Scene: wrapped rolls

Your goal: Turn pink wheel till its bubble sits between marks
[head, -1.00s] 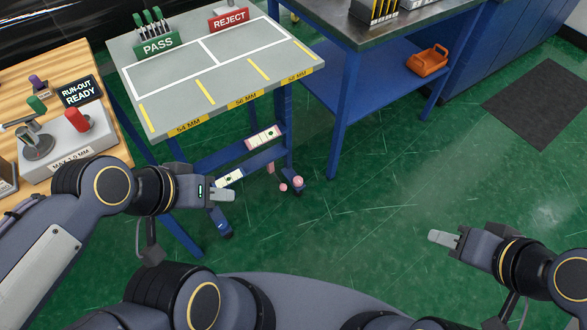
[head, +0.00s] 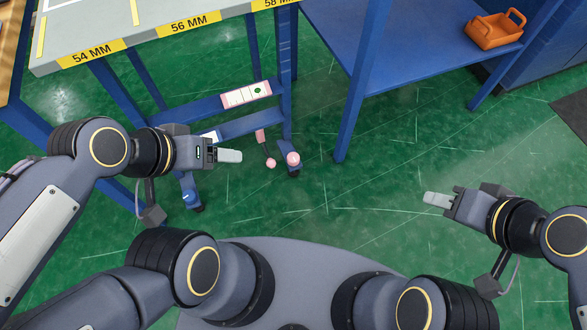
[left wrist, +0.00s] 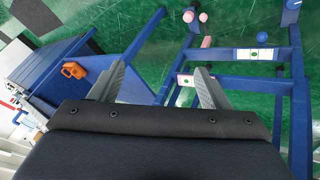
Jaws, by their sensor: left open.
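A pink wheel (head: 293,158) sits at the foot of the blue bench leg, low near the floor. A pink ball (head: 271,163) hangs beside it below a pink block (head: 260,136). A pink-edged bubble gauge (head: 246,94) lies on the rear blue rail, its green bubble right of centre; the marks are too small to read. A second pale gauge (head: 209,136) on the front rail is partly hidden by my left gripper (head: 230,155), which is open, empty and left of the wheel. The gauges also show in the left wrist view. My right gripper (head: 437,199) hangs over bare floor, its finger gap unclear.
The grey bench top (head: 120,38) with yellow size labels overhangs the rails. Blue legs border the wheel. Green floor (head: 350,210) is open between my arms.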

